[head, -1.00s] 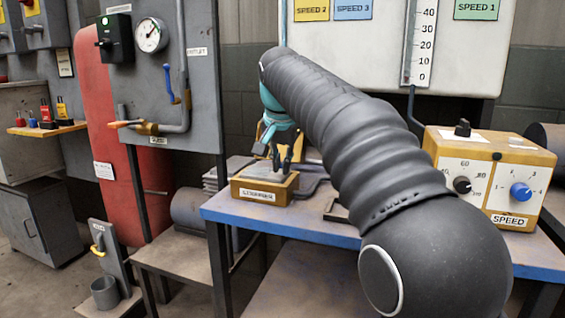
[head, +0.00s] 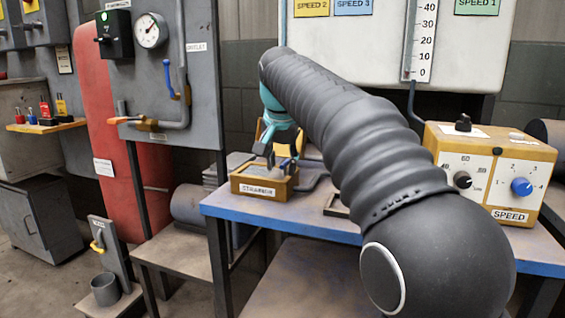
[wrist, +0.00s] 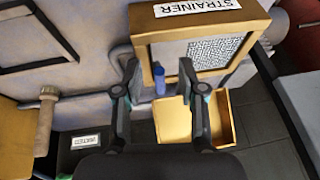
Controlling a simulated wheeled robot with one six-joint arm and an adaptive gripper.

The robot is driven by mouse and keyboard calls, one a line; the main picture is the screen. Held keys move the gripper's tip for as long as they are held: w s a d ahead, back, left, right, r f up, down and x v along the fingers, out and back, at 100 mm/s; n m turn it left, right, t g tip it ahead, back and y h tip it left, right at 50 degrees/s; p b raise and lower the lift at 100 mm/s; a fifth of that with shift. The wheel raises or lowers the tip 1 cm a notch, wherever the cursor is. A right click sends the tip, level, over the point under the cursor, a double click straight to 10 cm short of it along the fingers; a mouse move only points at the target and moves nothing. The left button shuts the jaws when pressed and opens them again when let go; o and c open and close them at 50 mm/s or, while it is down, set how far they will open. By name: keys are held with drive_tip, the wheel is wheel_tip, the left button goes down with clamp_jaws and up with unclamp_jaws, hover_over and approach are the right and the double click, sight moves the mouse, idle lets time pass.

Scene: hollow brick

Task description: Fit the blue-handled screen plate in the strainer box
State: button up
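The strainer box (head: 248,187) is a tan, open-topped box with a label, on the blue table; it also shows in the wrist view (wrist: 143,38). Inside its rim lies a pale grey plate with a mesh patch (wrist: 213,46). A small blue handle (wrist: 160,84) stands up at one side of the box, between my fingers. My gripper (head: 280,162) is above the box, pointing down. In the wrist view its fingers (wrist: 158,68) are spread, with gaps on both sides of the handle. Whether the plate sits fully flat is not clear.
The blue table (head: 320,222) has bare room in front of the box. A dark frame (head: 338,207) lies right of the box. A yellow speed control box (head: 487,170) stands at the table's right. A yellow open tray (wrist: 175,118) shows beyond the box in the wrist view.

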drive_tip(key=v, duration=1.2)
drive_tip(key=s+d+f+n, duration=0.2)
drive_tip(key=s+d+f, duration=0.75)
drive_tip(key=s, duration=0.25)
drive_tip(key=s+d+f+n, duration=0.1)
drive_tip(key=s+d+f, duration=0.2)
drive_tip(key=s+f, duration=0.5)
drive_tip(key=s+d+f+n, duration=0.1)
drive_tip(key=s+d+f, duration=0.2)
drive_tip(key=s+f, duration=0.5)
wheel_tip(320, 180, down, 7)
drive_tip(key=shift+s+r+t, duration=0.2)
drive_tip(key=shift+s+t, duration=0.05)
drive_tip(key=shift+t, duration=0.15)
